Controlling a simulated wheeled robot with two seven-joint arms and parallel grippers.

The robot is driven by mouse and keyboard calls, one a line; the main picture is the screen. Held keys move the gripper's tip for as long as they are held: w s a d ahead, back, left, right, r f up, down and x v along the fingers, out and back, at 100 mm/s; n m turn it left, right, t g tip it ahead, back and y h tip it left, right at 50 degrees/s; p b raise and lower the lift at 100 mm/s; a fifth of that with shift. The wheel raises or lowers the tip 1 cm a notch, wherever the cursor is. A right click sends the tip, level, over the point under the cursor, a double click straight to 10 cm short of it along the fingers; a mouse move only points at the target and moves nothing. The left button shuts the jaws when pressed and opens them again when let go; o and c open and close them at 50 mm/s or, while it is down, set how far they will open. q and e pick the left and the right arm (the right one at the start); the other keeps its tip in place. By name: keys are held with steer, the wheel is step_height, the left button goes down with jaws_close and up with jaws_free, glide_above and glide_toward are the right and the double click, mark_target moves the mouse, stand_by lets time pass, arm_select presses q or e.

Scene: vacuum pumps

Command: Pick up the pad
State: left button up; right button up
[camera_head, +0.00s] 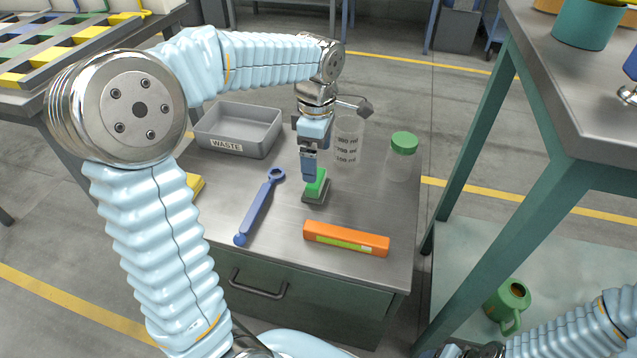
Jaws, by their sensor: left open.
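The pad (316,190), a small block with a green upper part and a dark grey base, lies on the grey-topped cabinet (290,215) near its middle. My left gripper (311,176) points straight down right over the pad. Its jaws are open, and its fingertips are at the green upper part and hide some of it. I cannot tell whether they touch it. My right arm shows only at the bottom right corner, and its fingers are outside the frame.
A grey WASTE bin (238,130), blue wrench-like tool (260,207), orange bar (346,238), clear beaker (347,145) and green-lidded jar (402,157) surround the pad. A yellow item (195,185) is partly behind my left arm.

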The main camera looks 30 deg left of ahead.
mark_target(315, 193)
arm_select(q)
steer(key=f+b, duration=0.1)
steer(key=f, duration=0.7)
steer(key=shift+a+f, duration=0.2)
steer(key=c, duration=0.9)
